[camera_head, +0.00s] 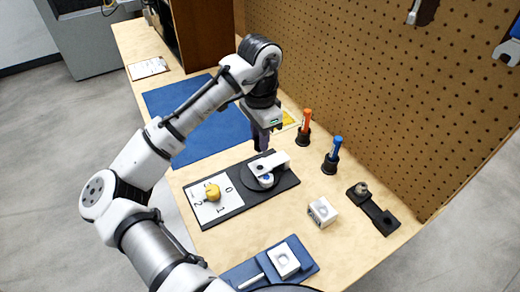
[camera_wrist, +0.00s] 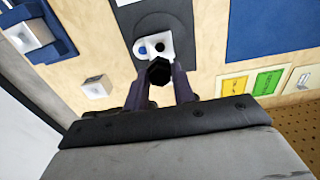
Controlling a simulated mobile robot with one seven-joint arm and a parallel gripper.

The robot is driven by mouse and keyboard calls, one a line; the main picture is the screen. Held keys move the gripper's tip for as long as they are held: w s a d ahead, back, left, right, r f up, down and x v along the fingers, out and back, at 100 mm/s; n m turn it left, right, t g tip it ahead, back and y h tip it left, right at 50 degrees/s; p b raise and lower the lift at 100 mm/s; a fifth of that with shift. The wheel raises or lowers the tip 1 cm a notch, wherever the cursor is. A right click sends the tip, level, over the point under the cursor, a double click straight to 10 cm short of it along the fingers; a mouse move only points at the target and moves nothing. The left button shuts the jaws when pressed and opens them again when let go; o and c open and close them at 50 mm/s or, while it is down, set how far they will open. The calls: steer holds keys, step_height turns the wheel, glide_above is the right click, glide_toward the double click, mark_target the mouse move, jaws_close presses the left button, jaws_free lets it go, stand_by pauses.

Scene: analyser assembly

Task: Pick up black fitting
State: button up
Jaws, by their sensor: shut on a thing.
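The black fitting (camera_wrist: 160,71), with a hexagonal end, is held between the two fingers of my gripper (camera_wrist: 160,82) in the wrist view. My gripper (camera_head: 261,141) is shut on it above the analyser base, near the white arm piece. In the head view I cannot make out the fitting apart from the dark fingers. The black analyser base (camera_head: 233,211) lies on the table and carries a white arm piece (camera_head: 270,163) on a round black disc and a yellow knob (camera_head: 212,192) on a numbered white plate. The white arm piece also shows behind the fitting in the wrist view (camera_wrist: 185,45).
Orange (camera_head: 305,122) and blue (camera_head: 334,153) markers stand in black holders at the pegboard side. A white block (camera_head: 322,211) and a black bracket (camera_head: 374,212) lie at the right. A blue tray (camera_head: 240,271) is at the front, a blue mat (camera_head: 190,105) at the back left.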

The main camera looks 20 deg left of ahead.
step_height(320, 180, up, 13)
steer(key=shift+f, duration=0.15)
